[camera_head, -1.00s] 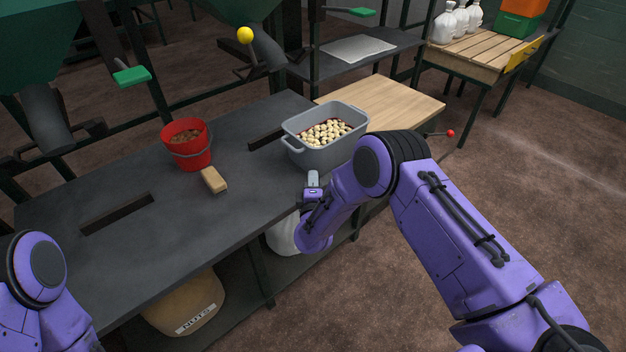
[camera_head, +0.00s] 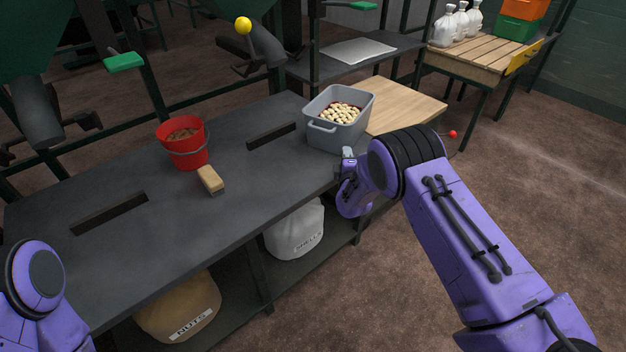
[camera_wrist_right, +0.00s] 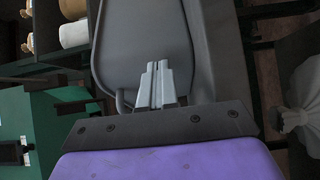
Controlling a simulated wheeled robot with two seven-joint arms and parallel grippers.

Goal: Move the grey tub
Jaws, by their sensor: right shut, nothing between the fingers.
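The grey tub (camera_head: 323,134) stands at the right end of the dark bench, beside the wooden board, with pale nuts (camera_head: 341,113) inside. It is turned so that a handle faces left. My right gripper (camera_head: 347,154) is at the tub's near side, low by its front right wall. In the right wrist view the grey tub wall (camera_wrist_right: 143,45) fills the middle, and the shut, empty fingers (camera_wrist_right: 158,72) point at it. Whether they touch it I cannot tell. My left arm shows at the lower left, but its gripper is out of view.
A slot (camera_head: 271,136) lies left of the tub. A wooden board (camera_head: 400,108) adjoins at right. Sacks (camera_head: 296,232) sit below.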

